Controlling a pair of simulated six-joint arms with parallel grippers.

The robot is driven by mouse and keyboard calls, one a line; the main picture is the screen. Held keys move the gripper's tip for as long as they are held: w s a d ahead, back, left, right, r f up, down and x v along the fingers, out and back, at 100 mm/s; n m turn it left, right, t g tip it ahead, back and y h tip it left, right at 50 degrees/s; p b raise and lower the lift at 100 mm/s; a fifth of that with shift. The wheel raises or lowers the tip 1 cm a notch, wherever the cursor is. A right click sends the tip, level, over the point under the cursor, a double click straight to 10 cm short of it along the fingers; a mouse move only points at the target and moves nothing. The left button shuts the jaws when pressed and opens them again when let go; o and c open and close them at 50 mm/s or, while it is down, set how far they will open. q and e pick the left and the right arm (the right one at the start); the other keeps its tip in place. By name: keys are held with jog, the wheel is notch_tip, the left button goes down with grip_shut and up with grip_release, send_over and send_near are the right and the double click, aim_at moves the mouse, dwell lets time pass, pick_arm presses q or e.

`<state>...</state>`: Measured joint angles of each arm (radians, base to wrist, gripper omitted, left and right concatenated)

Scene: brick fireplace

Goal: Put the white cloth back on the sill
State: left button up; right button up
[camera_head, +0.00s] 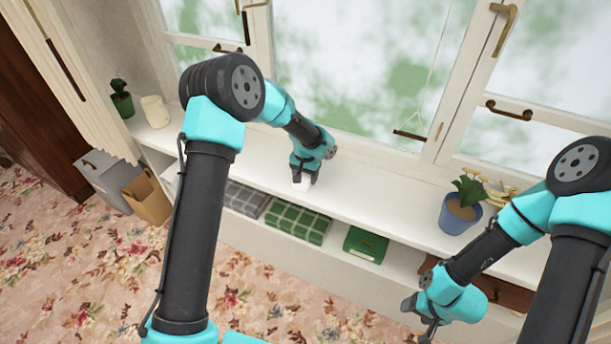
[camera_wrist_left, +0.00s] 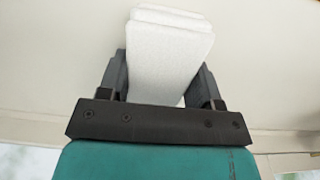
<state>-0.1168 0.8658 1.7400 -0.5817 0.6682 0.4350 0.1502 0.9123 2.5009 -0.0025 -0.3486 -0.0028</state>
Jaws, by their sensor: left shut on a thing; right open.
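The white cloth (camera_wrist_left: 168,55) is a folded stack held between the two fingers of my left gripper (camera_wrist_left: 163,85), seen in the left wrist view. In the head view the cloth (camera_head: 301,183) shows as a small white patch under my left gripper (camera_head: 304,178), over the white sill (camera_head: 360,192). Whether the cloth touches the sill I cannot tell. The sill's pale surface also fills much of the left wrist view (camera_wrist_left: 50,60). My right gripper (camera_head: 420,318) is open and empty, low at the right in front of the sill.
A blue pot with a plant (camera_head: 460,212) stands on the sill at the right. A cream candle (camera_head: 155,112) and a small dark pot (camera_head: 122,103) stand at its left end. Below are folded green checked cloth (camera_head: 297,222), grey checked cloth (camera_head: 246,199) and a green box (camera_head: 365,245).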

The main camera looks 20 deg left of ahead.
pick_arm(q)
jog(key=shift+f, duration=0.15)
jog(key=o, duration=1)
notch_tip(320, 180, up, 12)
jog(key=shift+r, duration=0.15)
dwell(0.5)
